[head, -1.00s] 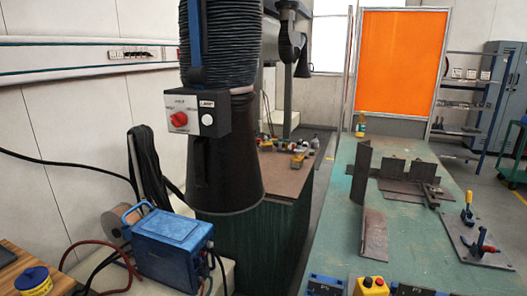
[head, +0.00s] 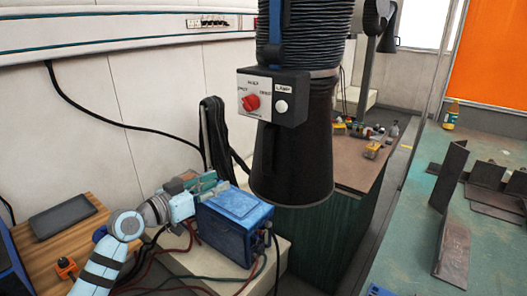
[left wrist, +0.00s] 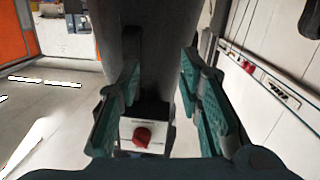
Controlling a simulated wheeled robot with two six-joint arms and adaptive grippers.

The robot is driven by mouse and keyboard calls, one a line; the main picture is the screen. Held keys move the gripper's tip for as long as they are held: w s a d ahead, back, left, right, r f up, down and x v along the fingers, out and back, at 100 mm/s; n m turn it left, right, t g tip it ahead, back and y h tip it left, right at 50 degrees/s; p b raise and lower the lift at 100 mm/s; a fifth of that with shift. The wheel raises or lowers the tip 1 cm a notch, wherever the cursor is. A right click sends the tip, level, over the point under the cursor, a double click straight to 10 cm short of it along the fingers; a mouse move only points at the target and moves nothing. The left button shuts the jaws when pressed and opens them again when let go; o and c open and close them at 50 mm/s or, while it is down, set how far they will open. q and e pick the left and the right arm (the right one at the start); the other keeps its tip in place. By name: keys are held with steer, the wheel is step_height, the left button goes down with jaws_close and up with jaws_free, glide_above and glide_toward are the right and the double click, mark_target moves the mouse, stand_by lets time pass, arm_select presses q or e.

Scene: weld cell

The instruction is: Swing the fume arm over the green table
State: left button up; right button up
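The fume arm's black hood (head: 290,155) hangs from a ribbed hose in the middle of the head view, over the floor side of the brown bench. Its control box (head: 272,97) has a red knob and white button. The green table (head: 405,205) is at the right, apart from the hood. My left gripper (head: 212,188) is at the left of the hood, above the blue welder, with its teal fingers apart. In the left wrist view the dark hood (left wrist: 155,50) shows between the open fingers (left wrist: 160,95), not visibly gripped. My right gripper is out of view.
A blue welder (head: 235,225) with red and black cables stands below my left gripper. A wooden bench (head: 60,235) with a dark tablet is at the left. An orange screen (head: 490,65) stands behind.

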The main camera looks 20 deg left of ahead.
arm_select(q)
steer(key=m+h, duration=0.2)
glide_toward(266, 149)
steer(key=p+x, duration=0.1)
steer(key=x, duration=0.8)
steer(key=shift+w, duration=0.15)
jaws_close()
steer(key=shift+f, duration=0.1)
